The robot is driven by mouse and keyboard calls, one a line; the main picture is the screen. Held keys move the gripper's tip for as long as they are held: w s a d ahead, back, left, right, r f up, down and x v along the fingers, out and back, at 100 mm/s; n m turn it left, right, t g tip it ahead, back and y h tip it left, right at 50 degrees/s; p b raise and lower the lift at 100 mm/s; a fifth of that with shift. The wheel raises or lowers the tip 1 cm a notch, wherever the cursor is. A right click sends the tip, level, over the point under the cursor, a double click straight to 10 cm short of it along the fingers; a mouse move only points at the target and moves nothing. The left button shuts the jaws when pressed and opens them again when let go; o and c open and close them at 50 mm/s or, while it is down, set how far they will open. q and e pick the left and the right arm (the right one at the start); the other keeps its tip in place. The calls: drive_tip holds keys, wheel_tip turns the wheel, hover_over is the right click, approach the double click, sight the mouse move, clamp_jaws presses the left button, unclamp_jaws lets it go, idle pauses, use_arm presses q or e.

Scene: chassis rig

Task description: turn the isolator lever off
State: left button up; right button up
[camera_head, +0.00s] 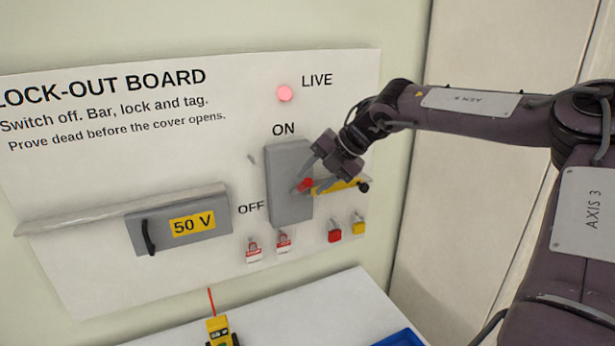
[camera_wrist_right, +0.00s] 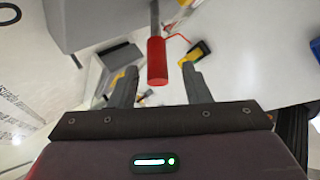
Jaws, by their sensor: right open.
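The grey isolator box (camera_head: 289,182) is on the lock-out board, with "ON" printed above it and "OFF" to its lower left. Its lever has a red grip (camera_head: 305,185), partly hidden by my gripper in the head view. In the right wrist view the red grip (camera_wrist_right: 157,62) on its grey shaft lies between my finger tips. My right gripper (camera_head: 312,180) is open around the grip, with a gap visible on both sides; its fingers also show in the wrist view (camera_wrist_right: 160,80). My left gripper is out of view.
A pink-red LIVE lamp (camera_head: 285,93) is above. A yellow bar (camera_head: 340,187) with a black knob sits right of the isolator. Red (camera_head: 334,234) and yellow (camera_head: 358,226) padlocks and tags (camera_head: 283,241) hang below. A 50 V box (camera_head: 180,222) is left; a yellow device (camera_head: 220,331) is on the shelf.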

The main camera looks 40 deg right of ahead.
sight(306, 184)
drive_tip(key=x, duration=0.3)
drive_tip(key=shift+w+p, duration=0.25)
drive_tip(key=shift+p, duration=0.1)
drive_tip(key=shift+w+f, duration=0.1)
drive_tip(key=shift+w, duration=0.05)
drive_tip(key=shift+c, duration=1.1)
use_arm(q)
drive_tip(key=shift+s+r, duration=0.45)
use_arm(e)
clamp_jaws()
